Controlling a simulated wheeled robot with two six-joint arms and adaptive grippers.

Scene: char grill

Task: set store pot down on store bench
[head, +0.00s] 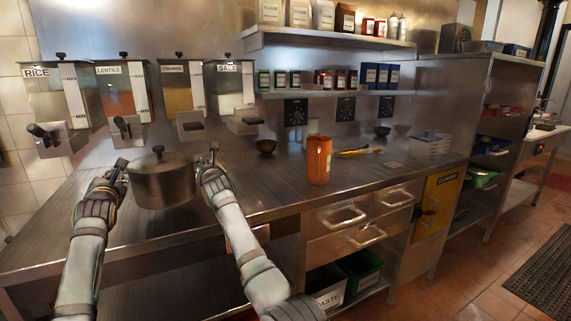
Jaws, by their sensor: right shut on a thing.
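The store pot (163,182) is a lidded steel pot with a dark knob on its lid. It is upright over the left part of the steel store bench (285,192). I cannot tell whether its base touches the bench top. My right gripper (209,163) is shut on the pot's right side handle. My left gripper (122,170) is at the pot's left side, by the other handle. Its fingers are too small and dark to tell whether they are closed. Both handles are mostly hidden by the grippers.
Wall dispensers for rice (50,95), lentils (122,92) and salt (230,88) hang behind the pot. A small dark bowl (267,146) and an orange canister (319,160) stand to its right. Bare bench lies between pot and canister. Shelves (330,42) hold jars above.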

